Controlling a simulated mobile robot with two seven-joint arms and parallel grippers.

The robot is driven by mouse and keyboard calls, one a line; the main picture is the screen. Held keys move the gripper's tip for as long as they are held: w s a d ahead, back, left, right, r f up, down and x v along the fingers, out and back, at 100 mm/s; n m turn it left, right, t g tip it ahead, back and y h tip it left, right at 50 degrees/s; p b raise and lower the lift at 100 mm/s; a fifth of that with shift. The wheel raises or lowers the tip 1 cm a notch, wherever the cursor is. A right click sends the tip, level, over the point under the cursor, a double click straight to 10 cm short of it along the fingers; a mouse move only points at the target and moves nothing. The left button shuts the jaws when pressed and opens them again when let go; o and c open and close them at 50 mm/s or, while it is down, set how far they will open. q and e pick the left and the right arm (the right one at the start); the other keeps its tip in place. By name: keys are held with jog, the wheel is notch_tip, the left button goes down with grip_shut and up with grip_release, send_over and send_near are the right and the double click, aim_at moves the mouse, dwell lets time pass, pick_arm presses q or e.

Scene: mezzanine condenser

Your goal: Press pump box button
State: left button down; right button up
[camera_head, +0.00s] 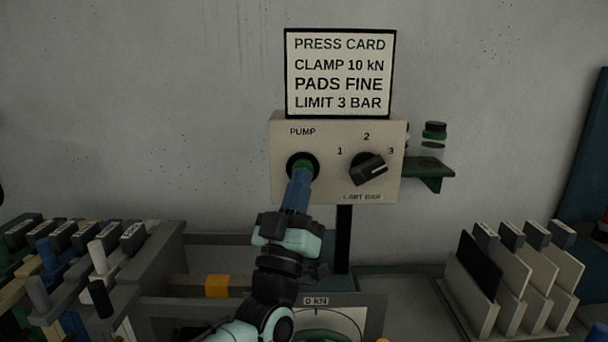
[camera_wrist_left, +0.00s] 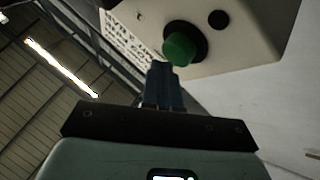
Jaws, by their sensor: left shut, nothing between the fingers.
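The pump box (camera_head: 325,187) is a beige box on a black post, with a PUMP label at its upper left. Its green button (camera_wrist_left: 180,47) sits in a black ring; in the head view my fingers cover most of it. My left gripper (camera_head: 301,174) has blue fingers shut together, empty, pointing up at the button. In the wrist view the fingertips (camera_wrist_left: 162,67) are right by the button's edge; I cannot tell whether they touch it. A black limit knob (camera_head: 368,169) sits right of the button, its pointer toward 3. My right gripper is not in view.
A sign (camera_head: 340,73) stands above the box. A gauge (camera_head: 322,325) reading "0 kN" is below. A green shelf (camera_head: 428,168) with a jar is to the right. Racks of blocks (camera_head: 150,262) and cards (camera_head: 520,285) stand on either side.

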pick_arm(q)
jog(key=shift+s, duration=0.5)
jog(key=shift+s+f+b, duration=0.1)
jog(key=shift+s+b, duration=2.45)
jog(key=shift+s, duration=0.4)
